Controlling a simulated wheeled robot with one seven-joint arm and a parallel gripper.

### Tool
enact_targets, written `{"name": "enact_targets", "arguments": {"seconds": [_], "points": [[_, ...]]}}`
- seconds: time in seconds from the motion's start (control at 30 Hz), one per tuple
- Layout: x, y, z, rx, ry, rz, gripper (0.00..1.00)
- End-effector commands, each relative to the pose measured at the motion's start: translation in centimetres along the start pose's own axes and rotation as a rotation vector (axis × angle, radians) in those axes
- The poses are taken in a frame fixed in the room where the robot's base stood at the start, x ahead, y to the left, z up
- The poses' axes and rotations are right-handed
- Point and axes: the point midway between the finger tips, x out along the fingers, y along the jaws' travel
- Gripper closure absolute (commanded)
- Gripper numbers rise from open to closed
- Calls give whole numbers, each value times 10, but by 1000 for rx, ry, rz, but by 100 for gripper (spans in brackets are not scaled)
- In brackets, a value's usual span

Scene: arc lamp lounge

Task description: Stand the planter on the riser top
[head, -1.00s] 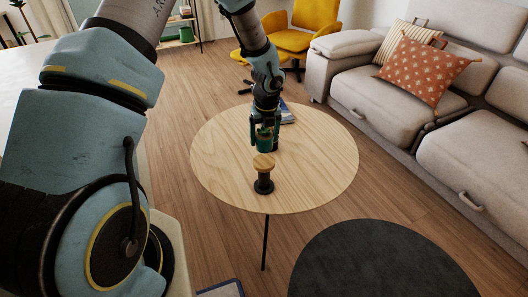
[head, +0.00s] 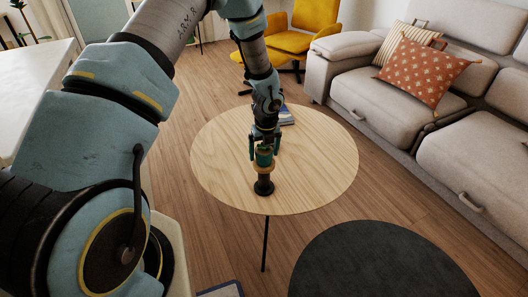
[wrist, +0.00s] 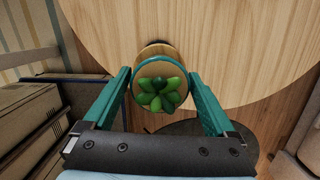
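The planter (head: 264,157) is a small teal pot with a green succulent. It is upright between the fingers of my gripper (head: 264,148), directly above the riser in the head view. In the wrist view the planter (wrist: 159,91) sits near the fingertips (wrist: 160,76), its rim against both fingers. The riser (head: 264,186) is a dark spool-like stand with a round wooden top, standing near the front of the table. Its wooden top (wrist: 155,50) shows partly behind the planter in the wrist view. I cannot tell whether the pot touches it.
The round wooden table (head: 320,170) is mostly clear. A book (head: 287,118) lies at its back, behind my gripper. A dark round table or pouf (head: 385,262) is at the front right. A grey sofa (head: 405,110) is on the right, and a yellow chair (head: 305,30) stands behind.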

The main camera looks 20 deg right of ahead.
Motion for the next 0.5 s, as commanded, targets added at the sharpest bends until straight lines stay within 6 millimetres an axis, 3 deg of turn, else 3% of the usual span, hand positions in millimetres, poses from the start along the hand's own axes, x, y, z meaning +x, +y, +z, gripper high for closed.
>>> {"name": "enact_targets", "arguments": {"seconds": [0.33,0.5], "points": [[-3,0,0,0,0,0,0],[-21,-1,2,-1,-2,-3,0]]}}
